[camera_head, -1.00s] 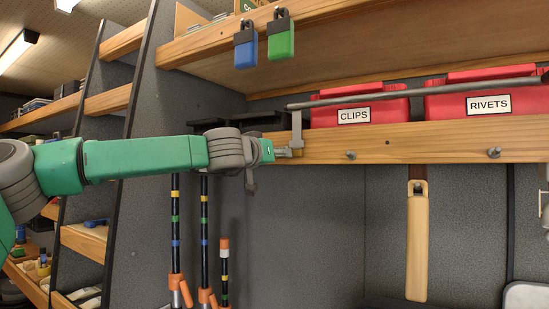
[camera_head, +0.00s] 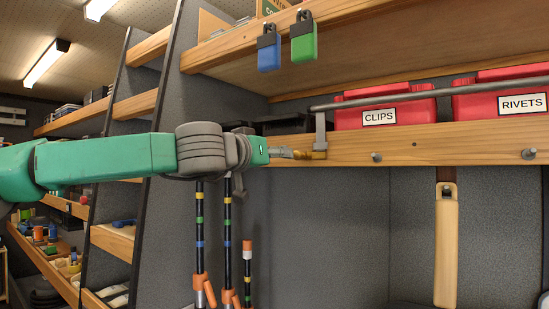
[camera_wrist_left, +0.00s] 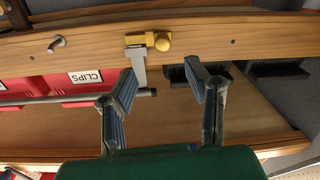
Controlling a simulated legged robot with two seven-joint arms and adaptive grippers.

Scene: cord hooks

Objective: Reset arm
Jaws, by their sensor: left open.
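My left arm, green with a dark grey wrist, reaches in from the left in the head view. Its gripper (camera_head: 290,154) is by the front edge of the wooden shelf, left of a brass latch (camera_head: 315,155) under a grey bracket (camera_head: 320,130). In the left wrist view my left gripper (camera_wrist_left: 160,82) has two ribbed fingers spread apart with nothing held between them. The brass latch (camera_wrist_left: 150,42) and the grey bracket (camera_wrist_left: 139,68) lie beyond the fingers there. I cannot tell from the head view how wide the gap to the latch is. My right gripper is in no view.
Red bins labelled CLIPS (camera_head: 385,108) and RIVETS (camera_head: 505,100) sit behind a grey rail (camera_head: 430,92). Blue (camera_head: 268,53) and green (camera_head: 304,42) padlocks hang above. Metal pegs (camera_head: 377,157) stick out of the shelf edge. A wooden-handled tool (camera_head: 446,250) and striped poles (camera_head: 227,235) are below.

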